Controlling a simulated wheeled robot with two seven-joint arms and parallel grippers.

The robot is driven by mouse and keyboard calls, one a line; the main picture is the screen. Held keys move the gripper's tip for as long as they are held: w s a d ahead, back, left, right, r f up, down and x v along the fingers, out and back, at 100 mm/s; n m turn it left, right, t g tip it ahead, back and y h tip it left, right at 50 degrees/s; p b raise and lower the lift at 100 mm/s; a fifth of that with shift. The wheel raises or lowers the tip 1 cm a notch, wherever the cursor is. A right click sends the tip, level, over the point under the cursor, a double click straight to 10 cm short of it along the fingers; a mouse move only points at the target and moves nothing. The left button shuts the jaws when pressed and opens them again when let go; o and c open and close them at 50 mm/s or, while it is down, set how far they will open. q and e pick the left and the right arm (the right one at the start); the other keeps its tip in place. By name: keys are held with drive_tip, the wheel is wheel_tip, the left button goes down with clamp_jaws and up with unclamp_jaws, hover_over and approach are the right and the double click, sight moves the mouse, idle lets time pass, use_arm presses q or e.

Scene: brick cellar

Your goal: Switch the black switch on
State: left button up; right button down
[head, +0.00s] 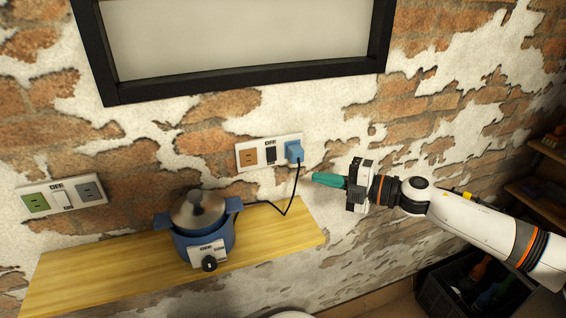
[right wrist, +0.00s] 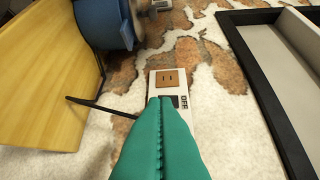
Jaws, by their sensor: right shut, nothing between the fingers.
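The black switch (head: 271,155) sits in the middle of a white wall plate (head: 247,145), between a brown socket and a blue plug. An "OFF" label shows above it. In the right wrist view a small part of the black switch (right wrist: 175,100) shows just past my fingertips, beside the "OFF" label. The rest of it is hidden by the fingers. My right gripper (head: 314,179) has green fingers, shut and empty. In the head view it is to the right of the plate and a little below it, pointing left. My left gripper is not in view.
A blue cooker (head: 206,240) with a metal lid and a black knob stands on the wooden shelf (head: 110,262). Its black cord (head: 288,200) hangs from the blue plug (head: 294,151). Another plate with a white switch (head: 62,198) is at left. A framed panel (head: 240,80) is above.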

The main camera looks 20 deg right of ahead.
sight(269, 161)
drive_tip(key=shift+w+d+p+x, duration=0.35)
drive_tip(key=shift+p+x, duration=0.2)
drive_tip(key=shift+x, duration=1.4)
drive_tip(key=shift+w+d+p+x, duration=0.3)
drive_tip(key=shift+p+x, duration=0.3)
drive_tip(key=shift+x, duration=1.4)
drive_tip(key=shift+w+d+p+x, duration=0.35)
drive_tip(key=shift+p+x, duration=0.2)
drive_tip(key=shift+x, duration=1.4)
drive_tip(key=shift+f, duration=0.1)
drive_tip(key=shift+w+f+b, duration=0.15)
drive_tip(key=shift+f+b, duration=0.25)
drive_tip(key=shift+b, duration=0.55)
drive_tip(key=shift+r, duration=0.3)
drive_tip(key=shift+w, duration=0.1)
